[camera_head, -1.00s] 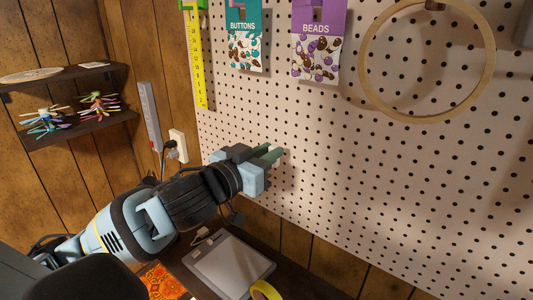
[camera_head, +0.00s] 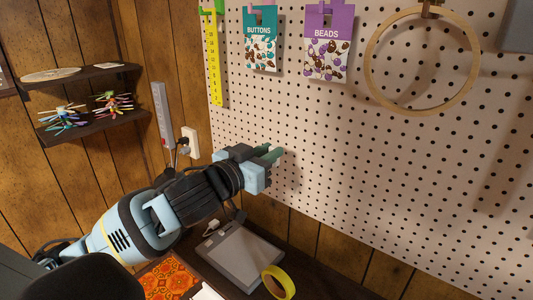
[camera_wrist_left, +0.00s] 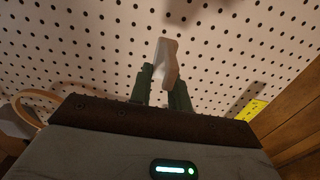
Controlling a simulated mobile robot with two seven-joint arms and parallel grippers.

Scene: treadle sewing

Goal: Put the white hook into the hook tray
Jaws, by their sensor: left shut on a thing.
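My left gripper (camera_head: 270,156) is in front of the pegboard (camera_head: 370,180), with its green fingers toward the board. In the left wrist view, the white hook (camera_wrist_left: 167,62) stands between the two fingers (camera_wrist_left: 162,88), and the gripper is shut on it. The pegboard is close behind the hook; I cannot tell whether they touch. In the head view the hook is hidden by the gripper. A grey, flat, tray-like thing (camera_head: 240,258) lies on the dark surface below; I cannot tell whether it is the hook tray. My right gripper is not in view.
A yellow ring (camera_head: 278,283) lies by the grey thing. Dark shelves (camera_head: 85,125) are at left. The lower board is clear.

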